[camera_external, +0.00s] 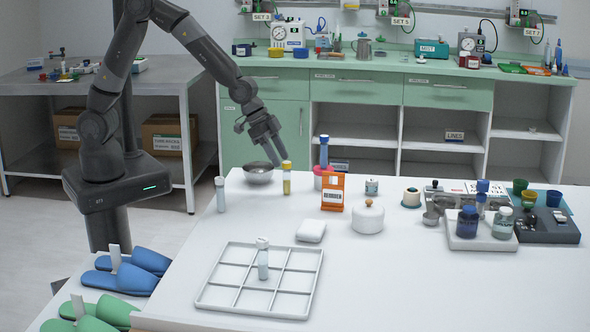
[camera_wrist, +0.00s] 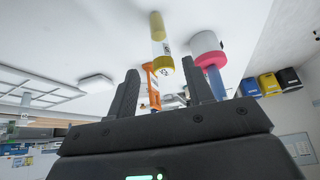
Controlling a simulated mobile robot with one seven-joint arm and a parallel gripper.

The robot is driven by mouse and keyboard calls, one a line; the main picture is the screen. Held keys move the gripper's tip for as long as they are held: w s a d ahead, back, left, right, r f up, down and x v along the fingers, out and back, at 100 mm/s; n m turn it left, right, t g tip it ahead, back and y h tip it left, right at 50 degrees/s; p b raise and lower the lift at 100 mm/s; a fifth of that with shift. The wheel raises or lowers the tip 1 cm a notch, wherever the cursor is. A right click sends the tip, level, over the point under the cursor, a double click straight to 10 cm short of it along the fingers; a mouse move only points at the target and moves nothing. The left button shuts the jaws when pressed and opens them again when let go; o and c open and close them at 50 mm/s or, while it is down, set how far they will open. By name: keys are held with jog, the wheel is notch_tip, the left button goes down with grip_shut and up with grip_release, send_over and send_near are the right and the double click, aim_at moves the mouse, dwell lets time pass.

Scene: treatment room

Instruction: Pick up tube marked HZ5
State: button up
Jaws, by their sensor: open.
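In the wrist view the yellow-ended tube (camera_wrist: 160,45) shows beyond and between my fingers, with a small label I cannot read. My gripper (camera_external: 276,156) is open and empty, just above and left of this tube in the external view; its fingers also show in the wrist view (camera_wrist: 163,92). Other tubes are a pale-capped one (camera_external: 220,194), one in the divided tray (camera_external: 263,260), and a blue-topped one (camera_external: 323,152) at a pink piece (camera_external: 318,178). No HZ5 marking is legible.
A metal bowl (camera_external: 258,173) stands behind and left of the yellow-capped tube. The divided tray (camera_external: 215,297) lies in front. Bottles on a white tray (camera_external: 464,241) are far right.

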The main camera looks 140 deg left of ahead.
send_over(287, 194)
jog(key=shift+s+a+f, duration=0.1)
jog(key=shift+s+f, duration=0.05)
jog(key=shift+f, duration=0.95)
jog(key=shift+s+a+f, duration=0.1)
jog(key=shift+s+f, duration=0.05)
jog(key=shift+f, duration=0.9)
jog(key=shift+s+a+f, duration=0.1)
jog(key=shift+s+f, duration=0.05)
jog(key=shift+f, duration=0.95)
jog(key=shift+c, duration=0.6)
jog(key=c, duration=0.9)
